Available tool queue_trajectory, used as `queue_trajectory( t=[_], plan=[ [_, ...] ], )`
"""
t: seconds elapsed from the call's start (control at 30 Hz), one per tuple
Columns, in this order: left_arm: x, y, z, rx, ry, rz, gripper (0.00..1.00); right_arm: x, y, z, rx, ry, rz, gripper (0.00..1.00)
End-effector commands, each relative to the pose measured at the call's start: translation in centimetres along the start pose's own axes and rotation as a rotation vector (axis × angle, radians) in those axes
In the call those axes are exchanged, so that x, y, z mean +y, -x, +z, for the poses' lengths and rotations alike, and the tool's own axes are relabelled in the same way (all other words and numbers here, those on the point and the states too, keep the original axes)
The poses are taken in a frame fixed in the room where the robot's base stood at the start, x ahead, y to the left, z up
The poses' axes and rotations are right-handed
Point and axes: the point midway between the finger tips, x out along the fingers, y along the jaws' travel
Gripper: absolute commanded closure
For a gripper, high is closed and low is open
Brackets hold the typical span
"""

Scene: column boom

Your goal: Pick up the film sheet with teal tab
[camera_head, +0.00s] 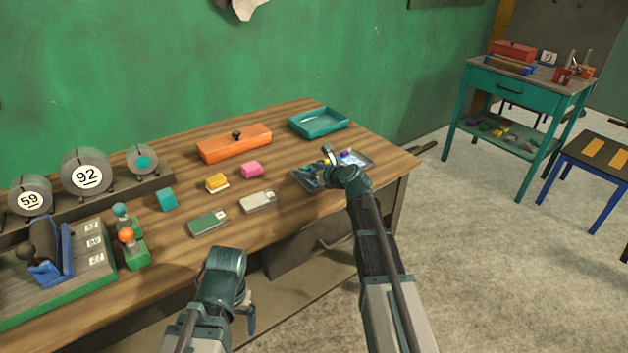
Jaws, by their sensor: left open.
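A shallow grey tray (366,161) sits near the right end of the wooden table, with dark and blue patterned flat pieces (312,173) in it. The film sheet with the teal tab is probably among them, but I cannot make out its tab. My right gripper (331,157) is over this tray and partly covers it. Its jaw opening and any contact are too small to tell. My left gripper (250,316) is open, low in front of the table's front edge, away from the tray; its fingers are mostly hidden behind its wrist.
The wooden table (285,212) also bears a teal tray (318,121), an orange box (234,143), a pink block (252,170), a yellow block (216,183), and two flat cases, one green (208,223) and one grey (257,202). Gauges and levers fill the left. A teal bench (530,88) stands at right.

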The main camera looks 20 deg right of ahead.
Motion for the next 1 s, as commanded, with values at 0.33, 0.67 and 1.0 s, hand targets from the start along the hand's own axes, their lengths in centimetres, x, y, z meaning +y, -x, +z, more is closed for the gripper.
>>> queue_trajectory(
  t=[0.33, 0.67, 1.0],
  plan=[
    [0.0, 0.02, 0.0, 0.0, 0.0, 0.0, 0.14, -0.01, 0.04, 0.0, 0.0, 0.0, 0.0, 0.89],
    [0.0, 0.02, 0.0, 0.0, 0.0, 0.0, 0.14, -0.01, 0.04, 0.0, 0.0, 0.0, 0.0, 1.0],
    [-0.07, 0.7, 0.04, 0.0, 0.0, 0.0, 0.14, -0.01, 0.31, 0.64, 0.0, 0.0, 0.0, 1.0]
  ],
)
